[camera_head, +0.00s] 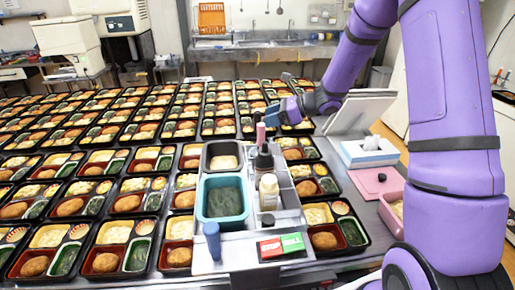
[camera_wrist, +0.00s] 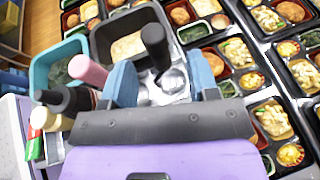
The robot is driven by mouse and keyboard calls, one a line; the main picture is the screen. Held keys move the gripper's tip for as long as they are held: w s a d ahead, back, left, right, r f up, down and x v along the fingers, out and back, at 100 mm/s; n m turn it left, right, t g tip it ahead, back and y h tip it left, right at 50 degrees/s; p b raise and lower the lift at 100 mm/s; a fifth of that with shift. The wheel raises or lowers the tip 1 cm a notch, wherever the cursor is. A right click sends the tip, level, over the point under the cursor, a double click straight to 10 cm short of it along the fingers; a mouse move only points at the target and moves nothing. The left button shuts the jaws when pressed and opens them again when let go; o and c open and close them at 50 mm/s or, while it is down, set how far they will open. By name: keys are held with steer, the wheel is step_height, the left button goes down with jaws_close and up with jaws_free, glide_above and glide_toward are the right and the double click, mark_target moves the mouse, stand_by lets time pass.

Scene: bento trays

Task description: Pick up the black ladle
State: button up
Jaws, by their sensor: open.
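A black handle, which looks like the black ladle (camera_wrist: 155,45), rises in the wrist view from a metal holder, with shiny round metal beside its lower part. My gripper (camera_wrist: 161,78) is open, its two blue fingers apart to the left and right of this handle in the picture. I cannot tell whether the handle is within finger depth, and no contact shows. In the head view, my gripper (camera_head: 274,114) is low over the back end of the utensil station, by the pink handle (camera_head: 260,133). I cannot make out the black ladle clearly there.
Close by are a pink handle (camera_wrist: 88,72), a dark bottle (camera_wrist: 68,98), a grey food bin (camera_wrist: 108,32) and a teal bin (camera_head: 206,217). A cream bottle (camera_head: 268,192) stands nearer. Bento trays (camera_head: 80,229) crowd the table. A tissue box (camera_head: 368,152) is at right.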

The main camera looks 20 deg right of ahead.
mark_target(257, 122)
steer(key=x, duration=0.5)
steer(key=shift+f, duration=0.1)
steer(key=shift+c, duration=0.4)
jaws_close()
